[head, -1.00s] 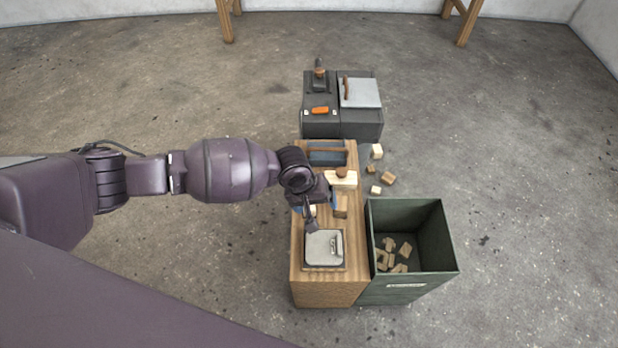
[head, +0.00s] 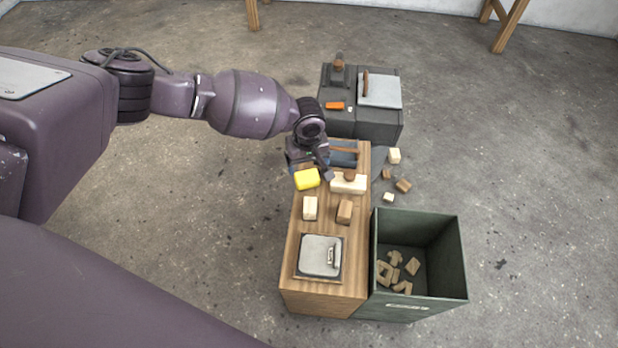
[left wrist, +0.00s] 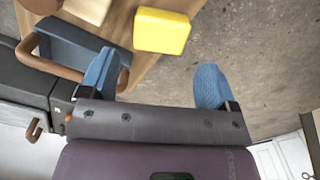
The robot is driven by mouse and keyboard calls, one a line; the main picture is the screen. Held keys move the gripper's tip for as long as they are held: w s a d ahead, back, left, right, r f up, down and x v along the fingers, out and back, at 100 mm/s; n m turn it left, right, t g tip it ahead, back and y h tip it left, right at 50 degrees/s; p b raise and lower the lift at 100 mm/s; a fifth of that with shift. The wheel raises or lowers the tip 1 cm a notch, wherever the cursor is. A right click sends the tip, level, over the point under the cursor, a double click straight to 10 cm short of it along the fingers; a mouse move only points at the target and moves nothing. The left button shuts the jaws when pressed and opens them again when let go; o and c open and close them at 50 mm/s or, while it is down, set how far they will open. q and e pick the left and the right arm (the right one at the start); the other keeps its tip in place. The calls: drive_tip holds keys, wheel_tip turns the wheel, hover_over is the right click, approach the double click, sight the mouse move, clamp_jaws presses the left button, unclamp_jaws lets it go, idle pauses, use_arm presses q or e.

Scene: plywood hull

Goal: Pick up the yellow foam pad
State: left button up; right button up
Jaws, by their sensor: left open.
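The yellow foam pad (head: 307,179) lies on the wooden bench top (head: 297,246), near its left edge. In the left wrist view the pad (left wrist: 162,31) sits beyond the fingertips, roughly between the two fingers' lines. My left gripper (head: 318,168) is just behind the pad in the head view, over the far part of the bench. In the left wrist view its blue fingers (left wrist: 157,78) are spread wide with nothing between them. The pad is apart from both fingers. My right gripper does not show.
A wooden-handled blue-grey tool (head: 343,153) and a pale block with a brown knob (head: 348,183) are close to the gripper. Two small wood blocks (head: 310,208) and a metal plate (head: 320,256) stand nearer. A green bin (head: 437,281) of scraps adjoins the bench.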

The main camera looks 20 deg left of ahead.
sight(307, 176)
use_arm(q)
wheel_tip(307, 176, down, 2)
drive_tip(key=shift+f, duration=0.1)
drive_tip(key=f+b, duration=0.2)
drive_tip(key=f, duration=0.2)
drive_tip(key=shift+s+b, duration=0.2)
drive_tip(key=shift+b, duration=0.15)
drive_tip(key=shift+w+f, duration=0.1)
drive_tip(key=shift+f, duration=0.35)
drive_tip(key=shift+r, duration=0.1)
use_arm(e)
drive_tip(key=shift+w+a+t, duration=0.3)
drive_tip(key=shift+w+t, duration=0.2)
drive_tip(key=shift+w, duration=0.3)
use_arm(q)
drive_tip(key=shift+w+r, duration=0.1)
drive_tip(key=c, duration=0.8)
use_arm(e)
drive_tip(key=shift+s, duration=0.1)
use_arm(q)
drive_tip(key=shift+o, duration=0.2)
